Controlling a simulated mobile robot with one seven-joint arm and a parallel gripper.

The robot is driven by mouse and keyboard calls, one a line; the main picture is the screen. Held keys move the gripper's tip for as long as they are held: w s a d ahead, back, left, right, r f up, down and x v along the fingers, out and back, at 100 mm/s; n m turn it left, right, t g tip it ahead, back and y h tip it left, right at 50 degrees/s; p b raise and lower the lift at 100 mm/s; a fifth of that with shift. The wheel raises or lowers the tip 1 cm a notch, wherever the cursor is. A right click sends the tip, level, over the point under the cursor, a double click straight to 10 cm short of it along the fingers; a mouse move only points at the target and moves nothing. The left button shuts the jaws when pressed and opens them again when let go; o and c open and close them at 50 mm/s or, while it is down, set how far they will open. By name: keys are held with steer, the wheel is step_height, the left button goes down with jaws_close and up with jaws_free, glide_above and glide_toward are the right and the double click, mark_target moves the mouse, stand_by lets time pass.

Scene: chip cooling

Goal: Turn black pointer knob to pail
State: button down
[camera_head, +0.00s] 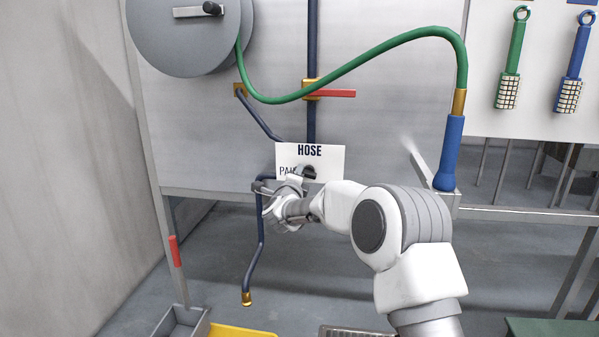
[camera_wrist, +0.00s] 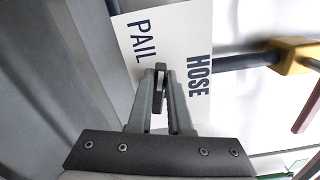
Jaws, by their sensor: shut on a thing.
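The black pointer knob (camera_wrist: 160,78) shows between the two grey fingers in the wrist view. My gripper (camera_wrist: 160,92) is shut on it. The fingers and wrist hide much of it, and I cannot tell exactly where its pointer aims. Behind it is a white label plate (camera_wrist: 180,28) with the words PAIL (camera_wrist: 141,42) and HOSE (camera_wrist: 198,76). In the head view the plate (camera_head: 333,157) has HOSE along the top and PAIL at the left, partly covered. My gripper (camera_head: 303,178) is in front of the plate's lower middle.
A navy pipe (camera_head: 262,225) runs down left of the plate to a brass outlet. A brass valve with a red lever (camera_head: 335,93) is above. A green hose (camera_head: 350,66) arcs to a blue nozzle (camera_head: 450,150) at right. A yellow bin (camera_head: 240,331) and grey bin (camera_head: 182,324) are below.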

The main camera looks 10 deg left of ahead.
steer(key=shift+f+n, duration=0.15)
steer(key=shift+n, duration=0.6)
steer(key=shift+f+n, duration=0.15)
steer(key=shift+n, duration=0.6)
steer(key=c, duration=0.8)
jaws_free()
steer(key=shift+c, duration=0.2)
steer(key=shift+s+a, duration=0.1)
steer(key=s+p, duration=0.1)
steer(key=s, duration=1.6)
steer(key=shift+s+a+p, duration=0.15)
steer(key=shift+a+p, duration=0.1)
steer(key=shift+p, duration=0.15)
